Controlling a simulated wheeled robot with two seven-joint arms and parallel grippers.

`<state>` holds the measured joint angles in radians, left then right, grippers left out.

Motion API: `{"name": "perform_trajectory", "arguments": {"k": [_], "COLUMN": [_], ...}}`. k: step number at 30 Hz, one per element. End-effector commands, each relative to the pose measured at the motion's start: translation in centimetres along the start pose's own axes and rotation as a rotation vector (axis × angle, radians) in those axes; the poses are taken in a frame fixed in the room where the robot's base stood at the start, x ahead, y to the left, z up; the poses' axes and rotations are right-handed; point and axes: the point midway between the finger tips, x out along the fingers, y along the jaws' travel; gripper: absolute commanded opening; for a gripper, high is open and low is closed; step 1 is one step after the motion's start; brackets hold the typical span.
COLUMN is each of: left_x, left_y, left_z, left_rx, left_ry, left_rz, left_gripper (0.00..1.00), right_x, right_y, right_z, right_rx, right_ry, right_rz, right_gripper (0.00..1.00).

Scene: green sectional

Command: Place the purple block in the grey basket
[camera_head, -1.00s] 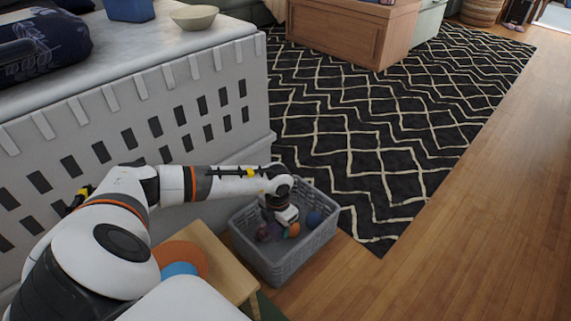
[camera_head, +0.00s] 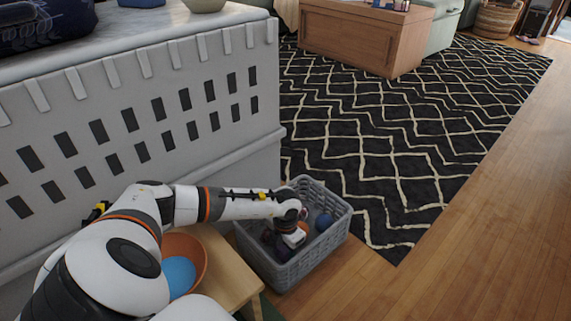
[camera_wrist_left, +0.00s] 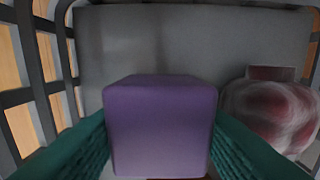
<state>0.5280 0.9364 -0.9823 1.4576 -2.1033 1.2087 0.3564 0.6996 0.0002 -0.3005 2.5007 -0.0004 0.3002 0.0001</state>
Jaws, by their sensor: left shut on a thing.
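In the left wrist view the purple block (camera_wrist_left: 160,125) is held between the two green fingers of my left gripper (camera_wrist_left: 160,145), which is shut on it. The grey basket's floor (camera_wrist_left: 130,35) lies beyond the block, and its slatted wall shows at the left. In the head view the grey basket (camera_head: 275,275) stands on the floor right of a small wooden table. My left gripper (camera_head: 291,240) reaches down inside the basket there. The block cannot be made out in the head view. My right gripper is not in view.
A grey slotted crate (camera_head: 130,120) stands behind my arm. Wood floor is clear at right.

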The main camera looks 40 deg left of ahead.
Motion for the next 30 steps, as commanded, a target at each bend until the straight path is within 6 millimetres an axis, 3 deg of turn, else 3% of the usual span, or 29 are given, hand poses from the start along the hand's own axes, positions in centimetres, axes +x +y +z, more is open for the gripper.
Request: {"name": "perform_trajectory", "arguments": {"k": [5,6,7,17,20,30], "left_x": [0.3,0.2,0.2,-0.3,-1.6,-8.9], "left_y": [0.0,0.0,0.0,0.0,0.0,0.0], "left_z": [0.0,0.0,0.0,0.0,0.0,-0.1], "left_rx": [0.0,0.0,0.0,0.001,0.001,0.002], "left_ry": [0.0,0.0,0.0,0.001,0.001,0.002], "left_rz": [0.0,0.0,0.0,0.0,0.0,0.0], "left_gripper": [0.22,0.52,0.54,0.54,0.54,0.54], "right_x": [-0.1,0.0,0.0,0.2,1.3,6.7], "right_y": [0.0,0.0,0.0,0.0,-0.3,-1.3], "right_z": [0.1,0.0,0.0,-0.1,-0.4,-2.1], "right_rx": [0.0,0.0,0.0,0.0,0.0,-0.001], "right_ry": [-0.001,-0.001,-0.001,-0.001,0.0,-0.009], "right_rz": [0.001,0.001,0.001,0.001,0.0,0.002], "right_gripper": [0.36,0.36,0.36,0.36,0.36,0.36]}}
